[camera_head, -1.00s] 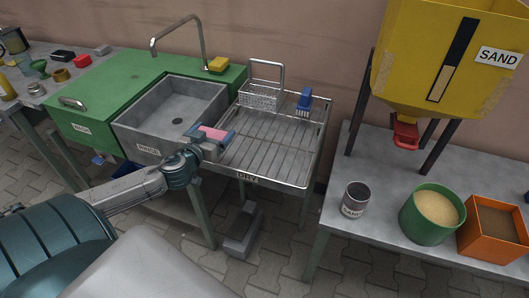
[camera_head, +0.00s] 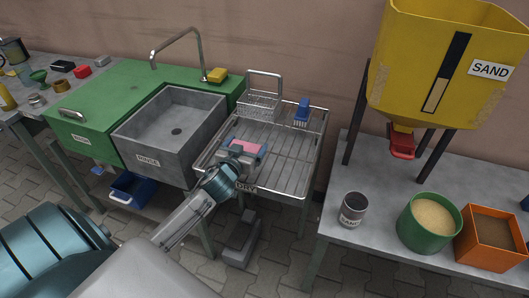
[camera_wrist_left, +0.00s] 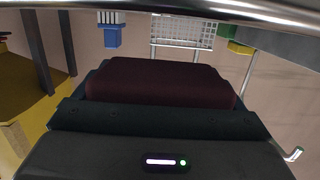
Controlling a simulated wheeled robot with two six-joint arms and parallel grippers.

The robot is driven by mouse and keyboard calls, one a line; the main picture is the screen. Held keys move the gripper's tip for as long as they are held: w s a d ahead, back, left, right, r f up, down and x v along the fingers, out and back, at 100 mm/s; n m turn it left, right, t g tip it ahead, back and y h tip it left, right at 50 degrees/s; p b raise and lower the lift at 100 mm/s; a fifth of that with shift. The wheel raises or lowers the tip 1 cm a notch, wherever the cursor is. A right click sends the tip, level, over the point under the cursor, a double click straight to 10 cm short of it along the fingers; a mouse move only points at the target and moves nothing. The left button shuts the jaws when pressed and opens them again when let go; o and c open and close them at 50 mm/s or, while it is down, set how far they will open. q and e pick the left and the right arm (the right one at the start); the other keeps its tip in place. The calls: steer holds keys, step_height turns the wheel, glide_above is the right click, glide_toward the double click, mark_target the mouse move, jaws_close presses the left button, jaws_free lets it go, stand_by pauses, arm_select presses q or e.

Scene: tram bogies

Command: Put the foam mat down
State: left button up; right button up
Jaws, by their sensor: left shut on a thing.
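A small pink pad, which I take to be the foam mat (camera_head: 245,147), is held in my left gripper (camera_head: 246,150) at the front of the wire drying rack (camera_head: 290,160). In the left wrist view the mat (camera_wrist_left: 160,82) looks dark red and fills the middle, close to the gripper body. My left gripper is shut on it. The gripper hides the rack's front edge near the DRY label. I cannot tell whether the mat touches the rack. My right gripper is not in view.
A blue brush (camera_head: 302,112) and a wire basket (camera_head: 262,104) stand at the rack's back. The rinse sink (camera_head: 180,125) is left of it, with a yellow sponge (camera_head: 217,75) behind. The rack's middle and right are clear. A sand hopper (camera_head: 430,70) stands at right.

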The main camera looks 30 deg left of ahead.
mark_target(265, 159)
arm_select(q)
steer(key=w+d, duration=0.2)
steer(key=d, duration=0.1)
steer(key=shift+w+d+f+p, duration=0.15)
steer(key=shift+d+p, duration=0.05)
steer(key=shift+p, duration=0.15)
steer(key=shift+w+d, duration=0.35)
steer(key=shift+d, duration=0.1)
steer(key=shift+d+f, duration=0.2)
steer(key=shift+f, duration=1.5)
steer(key=shift+a, duration=0.1)
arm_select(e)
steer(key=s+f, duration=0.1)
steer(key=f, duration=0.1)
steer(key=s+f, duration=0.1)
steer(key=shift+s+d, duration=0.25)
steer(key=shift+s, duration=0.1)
arm_select(q)
steer(key=shift+f, duration=0.1)
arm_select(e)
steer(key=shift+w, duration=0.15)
arm_select(q)
steer(key=o, duration=0.7)
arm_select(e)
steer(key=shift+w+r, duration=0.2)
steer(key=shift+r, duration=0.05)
